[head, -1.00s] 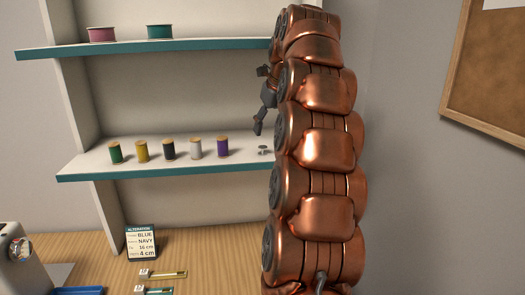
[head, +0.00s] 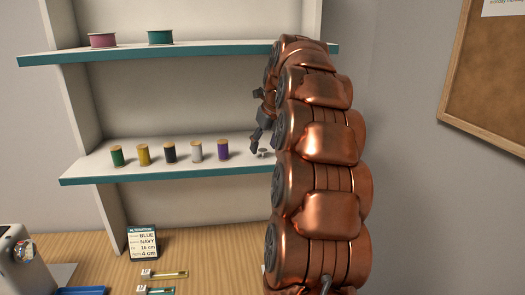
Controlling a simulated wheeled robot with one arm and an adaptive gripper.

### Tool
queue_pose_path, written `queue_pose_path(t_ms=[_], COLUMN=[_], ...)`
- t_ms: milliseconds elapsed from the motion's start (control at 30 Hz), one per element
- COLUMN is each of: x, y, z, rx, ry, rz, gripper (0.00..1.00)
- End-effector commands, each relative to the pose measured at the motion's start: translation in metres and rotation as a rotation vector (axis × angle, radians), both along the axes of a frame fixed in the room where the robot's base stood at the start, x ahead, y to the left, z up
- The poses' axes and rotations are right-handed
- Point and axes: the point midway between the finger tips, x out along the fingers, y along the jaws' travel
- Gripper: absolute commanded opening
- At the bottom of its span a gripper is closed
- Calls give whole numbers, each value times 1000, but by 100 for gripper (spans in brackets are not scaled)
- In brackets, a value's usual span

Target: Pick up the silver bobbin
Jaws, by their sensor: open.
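The silver bobbin (head: 262,153) is a small, spool-shaped metal piece on the lower shelf (head: 170,173), right of the purple thread spool. My gripper (head: 261,120) is dark grey and shows only in part at the left edge of my copper arm. It is open and empty. Its lower finger hangs just above and slightly left of the bobbin in the picture. I cannot tell whether it touches the bobbin. The rest of the gripper is hidden behind my arm.
Green, yellow, black, white and purple thread spools (head: 223,149) stand in a row left of the bobbin. The upper shelf (head: 130,53) holds two ribbon rolls. A sign card (head: 143,243) stands on the wooden table (head: 205,250) below.

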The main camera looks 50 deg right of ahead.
Motion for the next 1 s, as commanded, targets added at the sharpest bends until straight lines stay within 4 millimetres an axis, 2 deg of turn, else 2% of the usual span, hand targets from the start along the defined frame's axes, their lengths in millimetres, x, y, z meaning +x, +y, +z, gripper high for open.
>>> queue_pose_path(t_ms=[200,433,833,1000], x=[6,7,7,7], y=[-1,-2,-2,-2], z=[-16,-17,-16,-16], rx=[1,-2,-1,-2], ry=[2,-1,-2,-2], rz=[0,1,0,1], gripper=[58,58,17,16])
